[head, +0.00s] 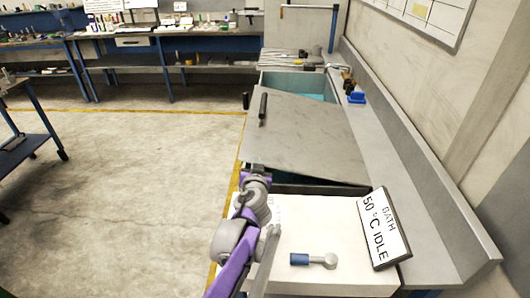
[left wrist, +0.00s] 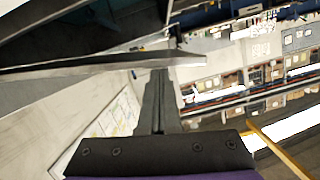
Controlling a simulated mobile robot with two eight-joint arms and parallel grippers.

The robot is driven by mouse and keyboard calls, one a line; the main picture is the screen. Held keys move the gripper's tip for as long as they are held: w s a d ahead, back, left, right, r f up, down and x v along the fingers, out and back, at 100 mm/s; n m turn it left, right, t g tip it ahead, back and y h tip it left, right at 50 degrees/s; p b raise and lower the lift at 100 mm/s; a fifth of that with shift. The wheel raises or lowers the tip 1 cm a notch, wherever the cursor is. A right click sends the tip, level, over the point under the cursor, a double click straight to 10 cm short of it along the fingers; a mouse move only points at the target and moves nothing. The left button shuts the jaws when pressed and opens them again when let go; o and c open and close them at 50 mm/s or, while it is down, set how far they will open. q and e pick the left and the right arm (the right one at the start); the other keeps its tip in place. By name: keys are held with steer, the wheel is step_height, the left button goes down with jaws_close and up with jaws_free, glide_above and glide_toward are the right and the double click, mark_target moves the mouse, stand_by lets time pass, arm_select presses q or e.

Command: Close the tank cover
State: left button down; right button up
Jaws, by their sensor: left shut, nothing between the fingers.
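The tank cover (head: 300,137) is a large grey sheet with a dark bar handle (head: 263,106) at its far left. It lies tilted over the tank, and the teal inside of the tank (head: 300,84) shows open behind its far edge. My left gripper (head: 257,169) is at the cover's near left edge, its fingertips hard to make out. In the left wrist view the shut, empty fingers (left wrist: 158,88) point towards the edge of a grey slab (left wrist: 100,68), probably the cover; I cannot tell whether they touch. My right gripper is out of view.
A grey ledge (head: 410,185) and the wall bound the right side. Open floor (head: 130,190) lies left; workbenches (head: 160,60) stand at the back.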

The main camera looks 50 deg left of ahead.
arm_select(q)
steer(key=shift+n, duration=0.5)
steer(key=shift+s+a+f+b, duration=0.15)
steer(key=shift+f+b, duration=0.25)
steer(key=shift+f, duration=0.65)
steer(key=shift+s+a+f+b, duration=0.15)
steer(key=shift+f+b, duration=0.2)
steer(key=shift+f, duration=0.65)
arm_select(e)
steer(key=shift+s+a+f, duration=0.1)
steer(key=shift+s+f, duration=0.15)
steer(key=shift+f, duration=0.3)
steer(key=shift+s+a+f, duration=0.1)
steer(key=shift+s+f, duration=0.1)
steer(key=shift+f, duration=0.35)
arm_select(q)
steer(key=shift+d, duration=0.1)
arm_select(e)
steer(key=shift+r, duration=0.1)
